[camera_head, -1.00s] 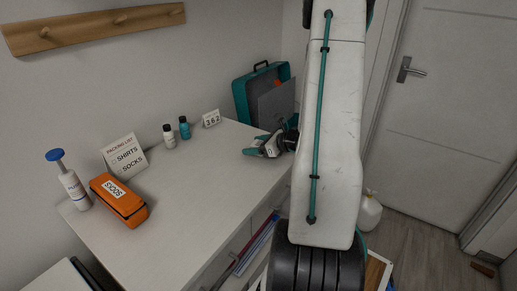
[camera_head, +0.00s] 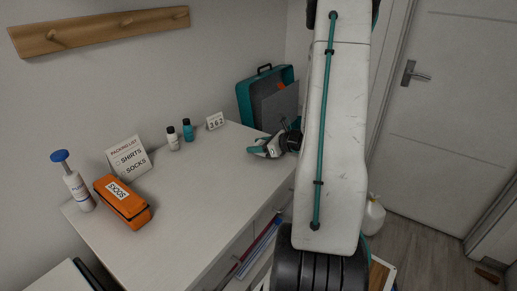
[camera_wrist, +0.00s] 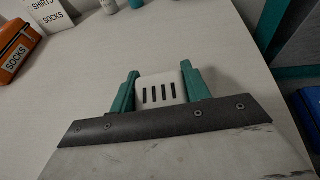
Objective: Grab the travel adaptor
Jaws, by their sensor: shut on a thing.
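The travel adaptor (camera_wrist: 160,88) is a white block with dark slots on its face. In the wrist view it sits between the two teal fingers of my gripper (camera_wrist: 161,90), which are shut on it from both sides. In the head view my gripper (camera_head: 268,148) is over the far right part of the white dresser top, and my arm partly covers it. The adaptor cannot be made out clearly there. I cannot tell whether it touches the surface.
A teal suitcase (camera_head: 245,100) stands behind my gripper. An orange socks pouch (camera_head: 122,203), a pump bottle (camera_head: 76,188), a packing list sign (camera_head: 129,158), small bottles (camera_head: 188,130) and a number card (camera_head: 215,121) stand along the wall side. The dresser's middle (camera_head: 205,185) is clear.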

